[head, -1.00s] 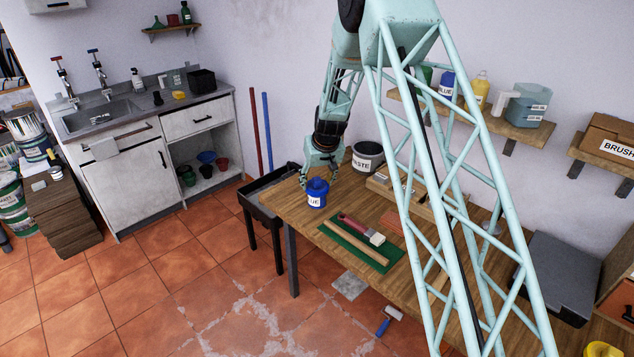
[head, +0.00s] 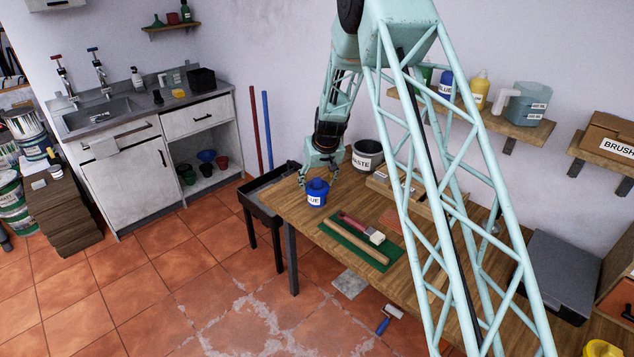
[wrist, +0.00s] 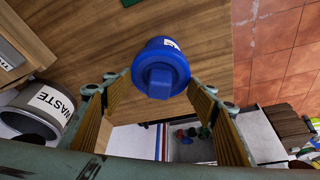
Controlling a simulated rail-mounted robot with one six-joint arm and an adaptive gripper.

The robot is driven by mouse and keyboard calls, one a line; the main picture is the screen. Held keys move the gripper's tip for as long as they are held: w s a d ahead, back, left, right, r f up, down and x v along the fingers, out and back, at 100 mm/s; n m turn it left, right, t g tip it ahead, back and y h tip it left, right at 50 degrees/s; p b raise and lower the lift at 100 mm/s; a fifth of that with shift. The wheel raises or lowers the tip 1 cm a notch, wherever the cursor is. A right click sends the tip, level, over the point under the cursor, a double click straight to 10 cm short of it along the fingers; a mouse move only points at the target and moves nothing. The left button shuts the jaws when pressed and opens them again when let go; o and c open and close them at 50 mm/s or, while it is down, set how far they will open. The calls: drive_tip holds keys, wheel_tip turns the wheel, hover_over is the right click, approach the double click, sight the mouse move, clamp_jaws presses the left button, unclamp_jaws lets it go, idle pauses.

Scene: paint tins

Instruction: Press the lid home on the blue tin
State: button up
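The blue tin (head: 317,195) stands upright on the wooden workbench near its left end, with a white label on its side. In the wrist view the tin (wrist: 163,58) shows from above, with a blue lid (wrist: 160,80) on top that has a raised block-like knob. I cannot tell whether the lid is fully seated. My gripper (head: 318,176) is just above and behind the tin. In the wrist view my gripper (wrist: 153,80) has its fingers spread wide, one on each side of the knob, with nothing held between them.
A grey waste bin (head: 367,155) stands behind and to the right of the tin. A green mat (head: 345,238) with a brush and a wooden stick lies to the front right. A dark tray stand (head: 270,188) is off the bench's left end.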

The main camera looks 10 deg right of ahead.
drive_tip(key=o, duration=0.3)
drive_tip(key=shift+o, duration=0.2)
drive_tip(key=shift+r, duration=0.1)
drive_tip(key=v, duration=1.1)
drive_tip(key=shift+r, duration=0.35)
drive_tip(key=shift+s, duration=0.1)
